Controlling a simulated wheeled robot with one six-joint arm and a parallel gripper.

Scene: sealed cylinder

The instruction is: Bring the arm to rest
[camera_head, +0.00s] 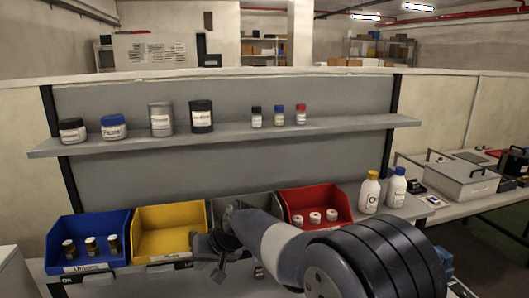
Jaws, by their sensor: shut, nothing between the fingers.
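My gripper (218,275) is shut and empty. It is small and dark in the picture, at the lower centre, in front of the grey bin and the right end of the yellow bin. My arm reaches in from the lower right, and its wrist bends down in front of the grey bin (260,201), hiding much of it. The gripper looks apart from the bottles and jars. The exact gap to the bin fronts cannot be told.
A blue bin (52,243) holds several dark cylinders. The yellow bin (170,217) looks empty. A red bin (325,195) holds white-capped vials. Two bottles (369,192) stand right of it. The shelf (230,136) above carries jars and small bottles. A side table with cases stands right.

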